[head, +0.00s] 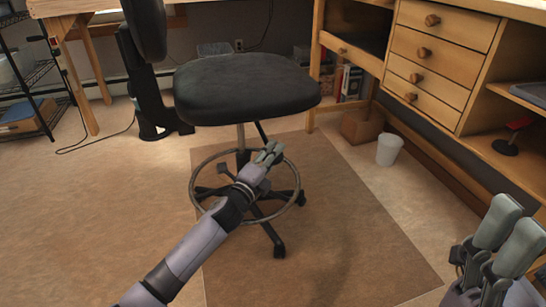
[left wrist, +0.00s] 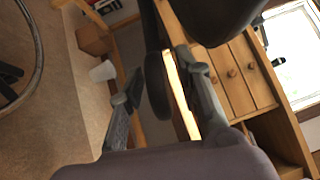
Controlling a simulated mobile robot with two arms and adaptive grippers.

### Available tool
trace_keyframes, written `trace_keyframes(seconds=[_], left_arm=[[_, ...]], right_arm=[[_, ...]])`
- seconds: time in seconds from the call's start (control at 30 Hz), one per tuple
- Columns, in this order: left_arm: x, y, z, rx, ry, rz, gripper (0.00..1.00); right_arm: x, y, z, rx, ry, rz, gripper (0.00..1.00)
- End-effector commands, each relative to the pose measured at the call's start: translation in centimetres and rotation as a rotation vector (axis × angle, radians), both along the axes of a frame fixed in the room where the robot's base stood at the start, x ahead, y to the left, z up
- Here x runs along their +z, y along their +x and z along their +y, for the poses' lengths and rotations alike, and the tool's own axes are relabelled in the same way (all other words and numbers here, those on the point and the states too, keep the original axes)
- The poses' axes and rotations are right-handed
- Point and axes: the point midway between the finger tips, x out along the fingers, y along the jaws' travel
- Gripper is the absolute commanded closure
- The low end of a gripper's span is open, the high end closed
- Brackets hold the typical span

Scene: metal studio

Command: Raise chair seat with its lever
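The chair has a black padded seat (head: 245,88) on a grey post above a metal foot ring and a wheeled base. Its lever (head: 261,132) is a thin black rod that slants down from under the seat, right of the post. My left gripper (head: 270,152) is just below the seat, at the lever's lower end. In the left wrist view the lever's dark paddle (left wrist: 157,88) hangs between the spread fingers of my left gripper (left wrist: 168,80), with gaps visible beside it. The seat's underside (left wrist: 212,18) is above. My right gripper (head: 505,240) is at the lower right, away from the chair.
The chair stands on a brown mat (head: 350,240). A white bin (head: 390,149) and a cardboard box (head: 362,126) stand by the wooden workbench with drawers (head: 440,60) on the right. A black wire shelf (head: 35,85) is at the left. The front floor is clear.

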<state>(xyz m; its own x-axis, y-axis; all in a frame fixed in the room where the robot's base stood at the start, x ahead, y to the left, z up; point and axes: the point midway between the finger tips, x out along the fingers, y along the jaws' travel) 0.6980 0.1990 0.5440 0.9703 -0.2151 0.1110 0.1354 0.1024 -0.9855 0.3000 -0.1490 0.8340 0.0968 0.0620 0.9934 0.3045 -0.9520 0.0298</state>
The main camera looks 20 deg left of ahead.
Motion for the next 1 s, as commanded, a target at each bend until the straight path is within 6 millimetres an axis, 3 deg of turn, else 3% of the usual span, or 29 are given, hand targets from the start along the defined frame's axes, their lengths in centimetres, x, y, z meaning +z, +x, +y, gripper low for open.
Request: trace_keyframes(seconds=[0.17,0.63,1.0], left_arm=[[0.00,0.00,-0.02,0.000,0.000,0.000,0.68],[-0.02,-0.03,0.00,0.000,0.000,0.000,0.99],[-0.06,-0.03,0.01,0.000,0.000,0.001,1.00]], right_arm=[[0.24,-0.06,-0.02,0.000,0.002,-0.007,0.44],[0.16,-0.07,-0.04,0.000,0.002,-0.004,0.44],[-0.09,-0.03,-0.05,-0.001,0.002,0.006,0.44]])
